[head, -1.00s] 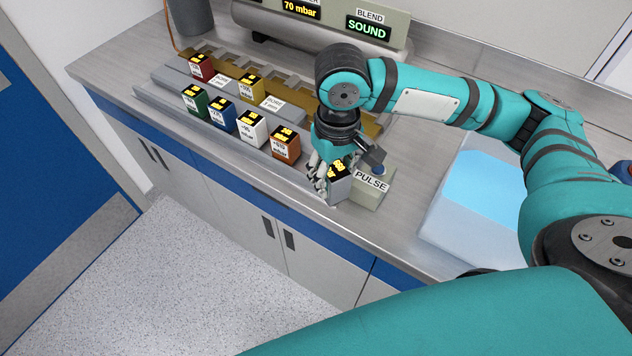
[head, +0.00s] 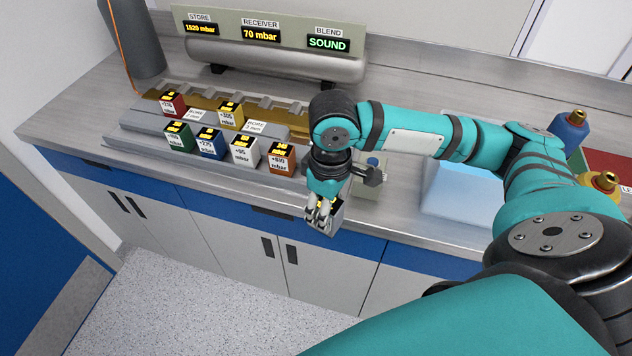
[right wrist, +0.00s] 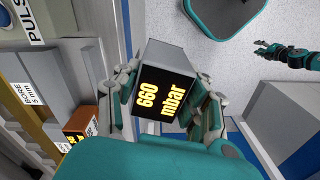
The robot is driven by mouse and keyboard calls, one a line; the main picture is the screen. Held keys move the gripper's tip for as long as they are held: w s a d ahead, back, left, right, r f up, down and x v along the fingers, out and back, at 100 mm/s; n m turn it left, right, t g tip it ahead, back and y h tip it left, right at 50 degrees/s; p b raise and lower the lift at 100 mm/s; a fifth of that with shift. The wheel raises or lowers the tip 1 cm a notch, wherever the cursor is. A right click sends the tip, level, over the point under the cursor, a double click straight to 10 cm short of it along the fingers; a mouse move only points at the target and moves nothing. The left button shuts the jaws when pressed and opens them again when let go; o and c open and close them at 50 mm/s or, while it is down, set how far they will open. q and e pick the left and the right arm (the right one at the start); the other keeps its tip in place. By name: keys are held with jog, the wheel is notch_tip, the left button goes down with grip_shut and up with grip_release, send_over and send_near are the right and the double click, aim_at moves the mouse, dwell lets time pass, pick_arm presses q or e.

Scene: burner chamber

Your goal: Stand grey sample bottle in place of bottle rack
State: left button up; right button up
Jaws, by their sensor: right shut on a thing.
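My right gripper (head: 320,215) is shut on a grey block (head: 327,228) with a black top, at the counter's front edge. In the right wrist view, the grey block (right wrist: 172,55) sits between the fingers, its black face reading 660 mbar. No other grey bottle is clear. A blue bottle (head: 570,132) and a yellow bottle (head: 604,186), both with brass tops, are at the head view's right edge; I cannot tell whether a rack holds them. My left gripper (right wrist: 268,48) shows small and far off in the right wrist view, its opening unclear.
A grey stepped bench (head: 125,140) carries red, yellow, green, blue, white and orange blocks. A pale blue-topped box (head: 450,205) stands right of my gripper. Behind is a tank with a display panel (head: 350,30). A red panel (head: 612,165) lies at the far right.

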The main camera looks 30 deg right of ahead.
jog(key=shift+s+d+f+n, duration=0.1)
jog(key=shift+d+f+n, duration=0.05)
jog(key=shift+d+n, duration=0.35)
jog(key=shift+s+d+f+n, duration=0.1)
jog(key=shift+d+n, duration=0.2)
jog(key=shift+d, duration=0.3)
jog(key=shift+d+f+n+p, duration=0.15)
jog(key=shift+d+n+p, duration=0.3)
jog(key=shift+d+n, duration=0.15)
jog(key=shift+w+d, duration=0.15)
jog(key=shift+w, duration=0.15)
jog(key=w+d+p, duration=0.1)
jog(key=w, duration=0.4)
jog(key=w+d+f+p, duration=0.1)
jog(key=w+d, duration=0.1)
jog(key=w, duration=0.2)
jog(key=w+d+p, duration=0.2)
jog(key=w, duration=0.3)
jog(key=shift+w+f, duration=0.3)
jog(key=shift+f, duration=0.1)
notch_tip(320, 180, down, 2)
jog(key=shift+f+p, duration=0.2)
jog(key=shift+p, duration=0.4)
pick_arm(q)
notch_tip(320, 180, up, 6)
jog(key=shift+s+d+r, duration=0.15)
jog(key=shift+d, duration=0.05)
pick_arm(e)
jog(key=shift+f, duration=0.5)
